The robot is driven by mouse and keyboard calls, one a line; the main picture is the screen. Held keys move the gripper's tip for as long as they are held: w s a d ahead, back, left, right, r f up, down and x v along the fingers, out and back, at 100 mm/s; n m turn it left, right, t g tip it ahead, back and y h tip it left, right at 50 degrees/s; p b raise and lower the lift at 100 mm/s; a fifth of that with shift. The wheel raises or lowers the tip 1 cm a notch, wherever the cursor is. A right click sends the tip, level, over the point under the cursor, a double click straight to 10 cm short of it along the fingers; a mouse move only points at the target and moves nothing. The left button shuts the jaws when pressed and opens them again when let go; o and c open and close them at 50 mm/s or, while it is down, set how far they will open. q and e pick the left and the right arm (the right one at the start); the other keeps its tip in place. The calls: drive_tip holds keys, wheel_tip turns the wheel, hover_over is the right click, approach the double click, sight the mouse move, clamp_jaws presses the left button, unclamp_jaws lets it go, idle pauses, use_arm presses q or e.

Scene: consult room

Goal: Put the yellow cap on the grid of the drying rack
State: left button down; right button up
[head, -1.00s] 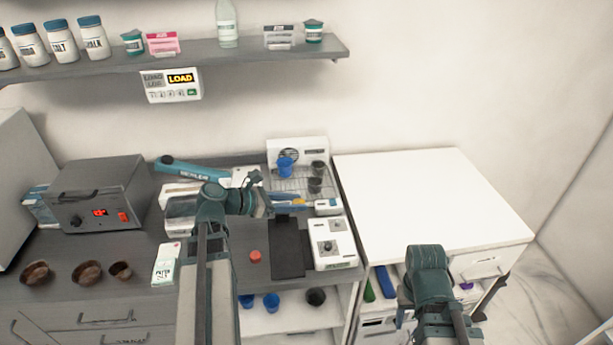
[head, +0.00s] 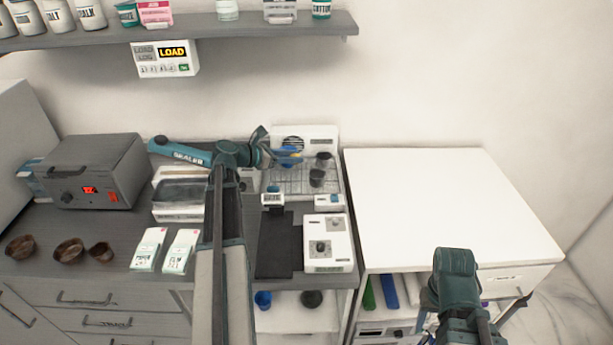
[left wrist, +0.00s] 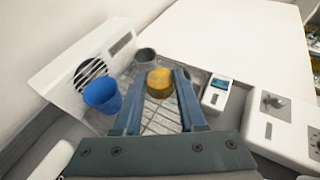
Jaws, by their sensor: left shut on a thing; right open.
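The yellow cap (left wrist: 160,82) sits between the two fingers of my left gripper (left wrist: 161,78), which is shut on it. The left wrist view shows the cap over the wire grid (left wrist: 160,115) of the drying rack; I cannot tell if it touches the grid. In the head view my left gripper (head: 288,156) is over the left part of the rack (head: 318,135) and partly hides it. A blue cup (left wrist: 102,95) and a dark grey cup (left wrist: 147,56) are on the rack. My right gripper (head: 429,325) is low at the right, open, its fingers mostly hidden.
A white device with a knob (head: 328,243) and a black mat (head: 275,245) are in front of the rack. A small device with a blue screen (left wrist: 216,95) is close to the grid. The white cabinet top (head: 440,200) at right is clear.

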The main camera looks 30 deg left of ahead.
use_arm(q)
drive_tip(key=b, duration=0.6)
hover_over(292, 187)
drive_tip(key=shift+w+f, duration=0.1)
drive_tip(key=shift+f, duration=3.05)
wheel_tip(292, 187, down, 4)
drive_tip(key=b, duration=0.4)
drive_tip(key=shift+r, duration=0.15)
drive_tip(key=shift+c, duration=2.4)
unclamp_jaws()
